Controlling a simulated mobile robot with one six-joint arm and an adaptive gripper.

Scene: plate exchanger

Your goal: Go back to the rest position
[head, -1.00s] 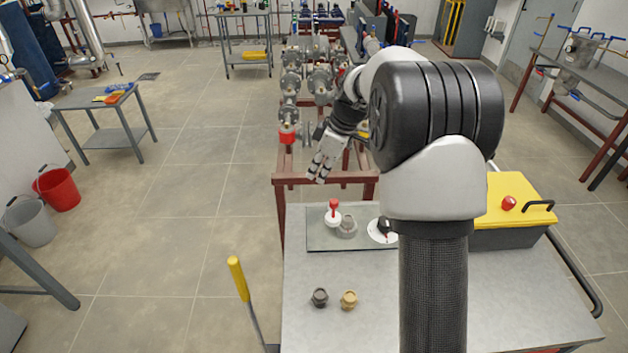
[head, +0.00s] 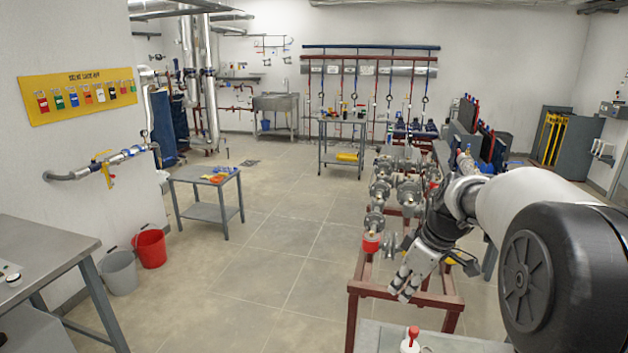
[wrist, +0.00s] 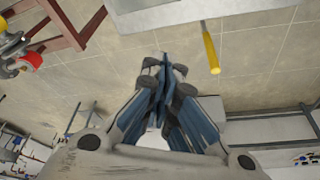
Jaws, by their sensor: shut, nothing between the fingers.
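My gripper (head: 404,286) hangs at the end of my arm, in front of the dark red steel frame (head: 352,318) in the head view. Its fingers point down and to the left and hold nothing. In the wrist view my gripper (wrist: 165,62) has its fingers together, with tile floor behind them.
Pipework with grey valves and a red cap (head: 371,243) stands close behind my gripper. The workbench (head: 450,342) corner is below, with a red-topped item (head: 412,338). A yellow handle (wrist: 210,50) shows in the wrist view. A low table (head: 205,212) and buckets stand left; the middle floor is clear.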

